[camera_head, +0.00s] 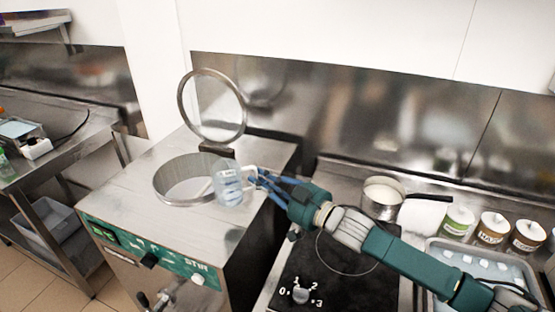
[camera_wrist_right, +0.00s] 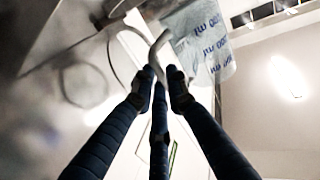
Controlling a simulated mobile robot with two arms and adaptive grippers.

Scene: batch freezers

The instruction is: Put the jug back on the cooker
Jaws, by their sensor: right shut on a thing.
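The clear jug (camera_head: 230,186) with blue markings is at the right rim of the round opening in the steel machine's top. My right gripper (camera_head: 258,179) is shut on its handle, and the jug hangs at or just above that rim; I cannot tell whether they touch. In the right wrist view, the jug (camera_wrist_right: 205,40) shows its blue print beyond the fingers, with the pale handle between the fingertips (camera_wrist_right: 160,82). The cooker (camera_head: 345,272) is a black plate with a numbered dial, below my right forearm. My left gripper is not in view.
The machine's round lid (camera_head: 212,106) stands open behind the opening (camera_head: 188,178). A saucepan (camera_head: 383,194) stands behind the cooker. Several labelled tubs (camera_head: 494,226) and a grey tray (camera_head: 478,262) are at the right. Much of the cooker's black top is clear.

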